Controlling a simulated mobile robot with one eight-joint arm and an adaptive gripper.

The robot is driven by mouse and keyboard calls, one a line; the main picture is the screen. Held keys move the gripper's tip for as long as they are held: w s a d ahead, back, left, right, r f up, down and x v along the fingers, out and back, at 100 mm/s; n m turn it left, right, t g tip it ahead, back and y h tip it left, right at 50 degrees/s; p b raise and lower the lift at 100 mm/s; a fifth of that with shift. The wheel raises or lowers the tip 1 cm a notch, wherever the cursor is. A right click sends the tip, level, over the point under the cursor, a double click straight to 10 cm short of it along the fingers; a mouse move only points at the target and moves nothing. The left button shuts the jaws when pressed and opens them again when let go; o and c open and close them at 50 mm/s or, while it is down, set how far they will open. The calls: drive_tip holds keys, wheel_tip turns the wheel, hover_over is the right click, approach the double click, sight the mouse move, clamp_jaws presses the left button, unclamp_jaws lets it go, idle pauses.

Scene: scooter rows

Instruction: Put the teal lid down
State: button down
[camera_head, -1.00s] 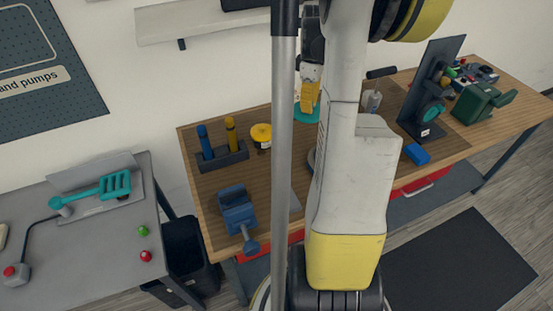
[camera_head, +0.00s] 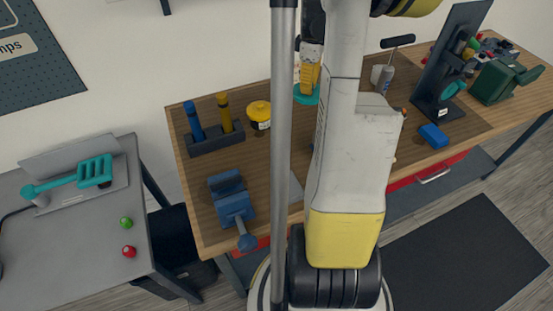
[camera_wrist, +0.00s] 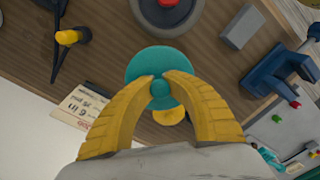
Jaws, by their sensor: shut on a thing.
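The teal lid (camera_wrist: 145,62) is a round disc with a small round knob (camera_wrist: 160,88). In the wrist view the two yellow fingers of my gripper (camera_wrist: 161,80) close on this knob from both sides. In the head view my gripper (camera_head: 309,80) points down over the back of the wooden workbench (camera_head: 265,180), with the lid (camera_head: 312,97) under its fingers. I cannot tell whether the lid touches the bench top.
A yellow-topped jar (camera_head: 259,114) and a holder (camera_head: 215,139) with a blue and a yellow tool stand left of the lid. A blue vise (camera_head: 232,200) is at the front left. A dark round thing with a red centre (camera_wrist: 168,12) lies near the lid.

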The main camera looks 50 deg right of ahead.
wheel_tip(320, 180, down, 8)
drive_tip(key=b, duration=0.8)
hover_over(277, 151)
wheel_tip(277, 151, down, 7)
drive_tip(key=shift+w, duration=0.1)
drive_tip(key=shift+f+b, duration=0.7)
drive_tip(key=shift+f, duration=1.25)
drive_tip(key=shift+f+b, duration=0.35)
drive_tip(key=shift+f, duration=0.1)
drive_tip(key=c, duration=1.4)
unclamp_jaws()
drive_tip(key=shift+r, duration=0.1)
wheel_tip(277, 151, up, 13)
drive_tip(key=p, duration=0.5)
drive_tip(key=a+r+m+t, duration=0.1)
drive_tip(key=a+r+t, duration=0.1)
drive_tip(key=a, duration=0.8)
drive_tip(key=s+a+r+m+t, duration=0.1)
drive_tip(key=a+r+t, duration=0.1)
drive_tip(key=a, duration=0.9)
drive_tip(key=a+r+m+t, duration=0.1)
drive_tip(key=a+r+t, duration=0.2)
drive_tip(key=a, duration=0.7)
drive_tip(key=shift+s+a+r, duration=0.15)
drive_tip(key=shift+s+a, duration=0.05)
drive_tip(key=shift+a, duration=0.1)
